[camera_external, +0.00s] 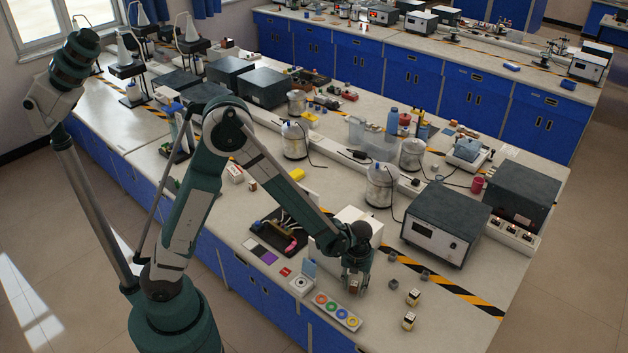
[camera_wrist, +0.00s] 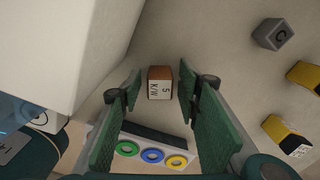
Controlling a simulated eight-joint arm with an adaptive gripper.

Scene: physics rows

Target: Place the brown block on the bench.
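The brown block (camera_wrist: 160,74), with a white label reading "5 K/W" on one side, lies between and slightly beyond the fingertips of my gripper (camera_wrist: 160,83) in the wrist view. Bare gap shows on both sides of it, so the gripper is open and not holding it. In the external view my gripper (camera_external: 356,276) points down low over the bench (camera_external: 375,325), near its front edge. The brown block (camera_external: 353,287) shows small between the fingers there, partly hidden. It appears to be at the bench surface; exact contact is hard to see.
A white box (camera_wrist: 55,45) stands close on the left. A tray with coloured rings (camera_external: 337,311) lies in front. Grey cubes (camera_external: 392,284) and yellow-black blocks (camera_external: 409,320) lie to the right. A dark-topped instrument (camera_external: 445,228) stands behind. Some bare bench lies between them.

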